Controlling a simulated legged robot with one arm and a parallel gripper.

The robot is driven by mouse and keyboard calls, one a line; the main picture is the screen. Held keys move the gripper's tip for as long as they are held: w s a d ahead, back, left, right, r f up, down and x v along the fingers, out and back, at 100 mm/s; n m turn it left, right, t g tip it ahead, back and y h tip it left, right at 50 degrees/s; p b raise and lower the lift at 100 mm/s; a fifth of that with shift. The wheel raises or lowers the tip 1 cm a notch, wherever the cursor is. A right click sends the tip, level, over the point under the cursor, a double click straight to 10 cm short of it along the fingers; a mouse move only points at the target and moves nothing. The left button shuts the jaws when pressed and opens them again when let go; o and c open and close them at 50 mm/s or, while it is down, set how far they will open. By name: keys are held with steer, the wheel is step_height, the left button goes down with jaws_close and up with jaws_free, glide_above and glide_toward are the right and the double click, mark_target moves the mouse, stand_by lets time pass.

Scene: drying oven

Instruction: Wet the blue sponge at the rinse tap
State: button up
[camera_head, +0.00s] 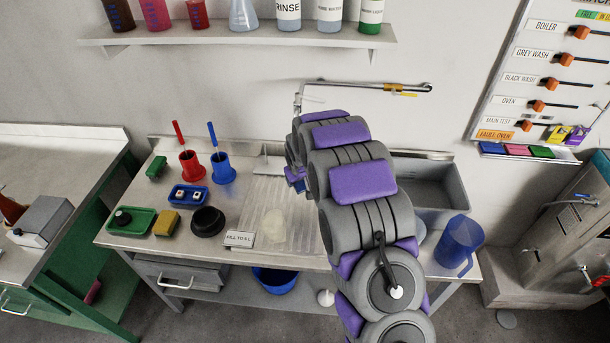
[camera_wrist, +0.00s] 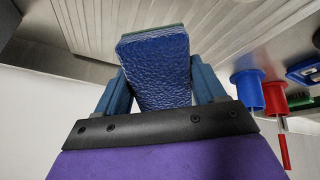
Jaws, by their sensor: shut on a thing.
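The blue sponge (camera_wrist: 155,68) shows large in the wrist view, with a lighter greenish layer along its far edge. My gripper (camera_wrist: 160,88) is shut on it, one blue finger on each side. The ribbed draining board lies beneath it in that view. In the head view my arm hides most of the gripper and the sponge. The rinse tap (camera_head: 345,86) is a metal pipe on the wall with a yellow lever, its spout at the left end. My wrist is below and close to that spout. I cannot make out any running water.
The ribbed draining board (camera_head: 258,215) has a pale item on it. Left of it stand a red holder (camera_head: 191,166), a blue holder (camera_head: 222,170), trays and a black round dish (camera_head: 207,220). A grey basin (camera_head: 430,185) and blue jug (camera_head: 459,243) are at right. A bottle shelf (camera_head: 240,39) hangs above.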

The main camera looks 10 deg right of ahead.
steer(key=s+a+b, duration=0.1)
steer(key=s+a, duration=0.3)
steer(key=shift+a, duration=0.25)
steer(key=shift+a, duration=0.35)
steer(key=shift+d, duration=0.25)
stand_by(0.4)
steer(key=shift+a, duration=0.15)
stand_by(0.4)
